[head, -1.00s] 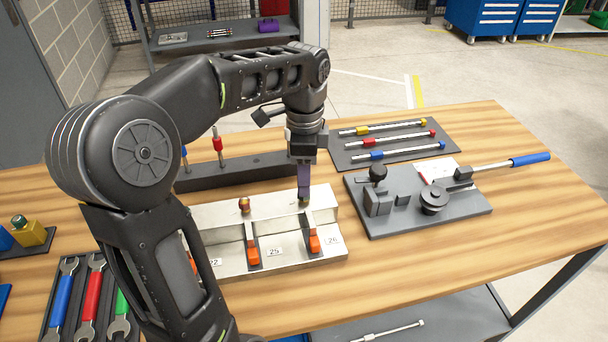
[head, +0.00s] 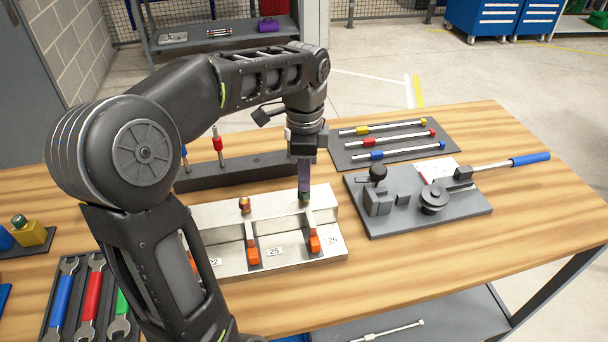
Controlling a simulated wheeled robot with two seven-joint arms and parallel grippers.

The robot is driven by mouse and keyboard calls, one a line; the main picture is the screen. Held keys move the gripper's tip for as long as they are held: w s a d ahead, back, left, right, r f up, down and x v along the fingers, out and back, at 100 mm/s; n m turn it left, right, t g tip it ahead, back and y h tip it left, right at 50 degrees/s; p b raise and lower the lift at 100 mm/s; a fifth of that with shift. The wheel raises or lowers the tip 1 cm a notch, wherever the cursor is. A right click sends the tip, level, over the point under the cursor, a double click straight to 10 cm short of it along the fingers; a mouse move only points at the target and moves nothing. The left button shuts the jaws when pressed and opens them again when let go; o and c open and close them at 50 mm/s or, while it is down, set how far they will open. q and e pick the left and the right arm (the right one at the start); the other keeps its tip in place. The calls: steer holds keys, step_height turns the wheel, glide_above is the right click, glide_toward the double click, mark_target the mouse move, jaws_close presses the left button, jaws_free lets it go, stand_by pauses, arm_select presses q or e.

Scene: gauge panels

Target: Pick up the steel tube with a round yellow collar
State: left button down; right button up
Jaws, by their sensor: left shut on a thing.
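A steel tube with a yellow collar (head: 362,130) lies on the dark tray (head: 348,156) at the back right, in a row with a red-collared tube (head: 388,141) and a blue-collared tube (head: 408,151). The exact shape of its collar is too small to tell. My left gripper (head: 304,195) points down over the right part of the pale metal block (head: 275,207), away from that tray. It is shut on a small dark green thing, mostly hidden by the fingers. My right gripper is not in view.
Upright tubes with red (head: 217,144) and blue collars stand in a dark rack (head: 235,174) behind the block, partly behind my arm. A copper-coloured fitting (head: 244,204) sits on the block. A grey fixture (head: 455,212) with a blue-handled lever stands right. Front right wood is clear.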

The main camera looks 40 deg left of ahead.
arm_select(q)
steer(key=shift+r, duration=0.1)
stand_by(0.4)
steer(key=shift+r, duration=0.2)
step_height(320, 180, up, 4)
steer(key=shift+r+p, duration=0.25)
steer(key=shift+p, duration=0.25)
step_height(320, 180, up, 4)
steer(key=p, duration=0.4)
steer(key=shift+r, duration=0.1)
steer(key=shift+r+p, duration=0.4)
steer(key=shift+f, duration=0.1)
